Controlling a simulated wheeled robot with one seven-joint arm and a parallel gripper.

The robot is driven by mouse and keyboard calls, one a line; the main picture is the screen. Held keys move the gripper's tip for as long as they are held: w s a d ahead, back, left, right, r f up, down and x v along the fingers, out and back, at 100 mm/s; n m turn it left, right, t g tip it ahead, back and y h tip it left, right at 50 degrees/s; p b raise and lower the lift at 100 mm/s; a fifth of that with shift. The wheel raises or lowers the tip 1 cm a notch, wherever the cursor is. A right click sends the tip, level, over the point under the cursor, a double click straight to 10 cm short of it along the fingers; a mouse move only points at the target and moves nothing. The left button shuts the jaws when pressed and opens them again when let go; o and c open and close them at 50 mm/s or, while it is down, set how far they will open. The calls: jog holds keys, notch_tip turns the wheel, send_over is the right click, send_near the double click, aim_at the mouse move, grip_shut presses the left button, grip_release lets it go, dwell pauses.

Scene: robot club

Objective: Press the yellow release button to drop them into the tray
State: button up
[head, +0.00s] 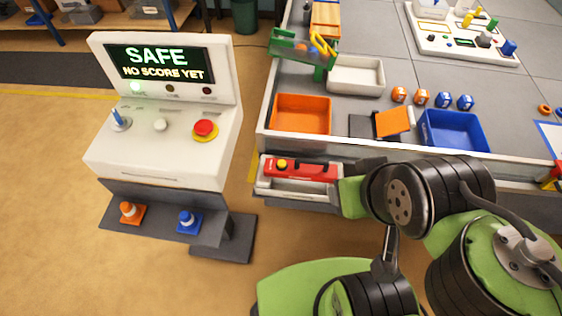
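A yellow round button (282,164) sits on the left end of a long red block-shaped device (315,170). The device lies in a pale holder (290,187) at the near side of the table, low and left of my arm. Several trays stand on the table: an orange tray (300,114), a white tray (356,76) and a blue tray (455,131). The white tray looks empty. My green and black arm fills the lower right, its near link beside the right end of the holder. My gripper fingers do not show. I cannot tell what the device holds.
A white console (165,145) at left has a red stop button (205,129) and a screen reading SAFE, NO SCORE YET. A green bin-like stand (303,47) rises behind the orange tray. Small orange and blue pieces (421,97) stand behind the blue tray. Open floor lies at lower left.

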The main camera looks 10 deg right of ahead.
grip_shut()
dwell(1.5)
